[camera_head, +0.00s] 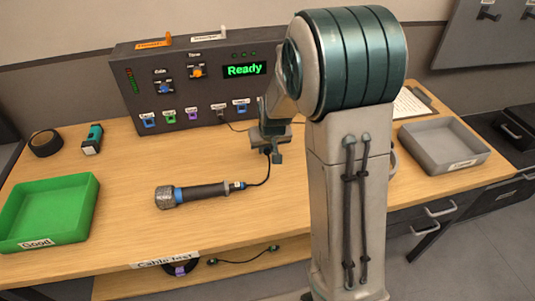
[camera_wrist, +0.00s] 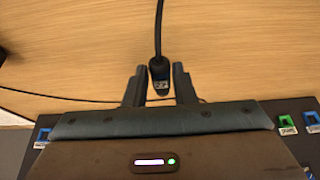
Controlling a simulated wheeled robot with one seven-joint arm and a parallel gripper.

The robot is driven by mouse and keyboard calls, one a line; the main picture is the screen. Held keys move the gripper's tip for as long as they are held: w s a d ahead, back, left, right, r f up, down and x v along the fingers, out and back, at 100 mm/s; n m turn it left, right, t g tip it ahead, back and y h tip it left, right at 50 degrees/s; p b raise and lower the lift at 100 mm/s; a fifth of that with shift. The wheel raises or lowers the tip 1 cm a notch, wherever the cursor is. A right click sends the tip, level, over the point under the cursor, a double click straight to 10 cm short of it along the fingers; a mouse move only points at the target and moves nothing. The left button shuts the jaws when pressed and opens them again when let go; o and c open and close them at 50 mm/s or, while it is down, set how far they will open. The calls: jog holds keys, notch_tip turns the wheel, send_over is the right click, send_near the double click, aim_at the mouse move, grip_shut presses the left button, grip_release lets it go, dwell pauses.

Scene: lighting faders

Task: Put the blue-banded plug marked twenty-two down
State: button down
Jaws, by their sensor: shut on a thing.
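My gripper (camera_wrist: 159,90) is shut on a small dark plug (camera_wrist: 160,72), seen between the two fingers in the wrist view. The plug has a small label and a trace of blue near its end; I cannot read the number surely. A black cable runs from it. In the head view my gripper (camera_head: 273,152) is above the wooden table (camera_head: 130,220), in front of the console, and the plug is mostly hidden by the fingers. The cable leads down to a microphone (camera_head: 190,194) with a blue ring, lying on the table.
A dark console (camera_head: 190,85) reading "Ready" stands at the back with coloured sockets along its lower front. A green tray (camera_head: 90,205) marked "Good" is at left, a grey tray (camera_head: 480,158) at right. A black tape roll (camera_head: 46,143) and a teal-black object (camera_head: 93,139) lie back left.

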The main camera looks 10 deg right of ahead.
aim_at(268, 153)
notch_tip(268, 153, down, 3)
jog(key=shift+f, duration=0.2)
jog(key=shift+f+b, duration=0.4)
jog(key=shift+b, duration=0.05)
jog(key=c, duration=1.2)
grip_release()
jog(key=shift+r, duration=0.1)
jog(key=shift+r, duration=0.1)
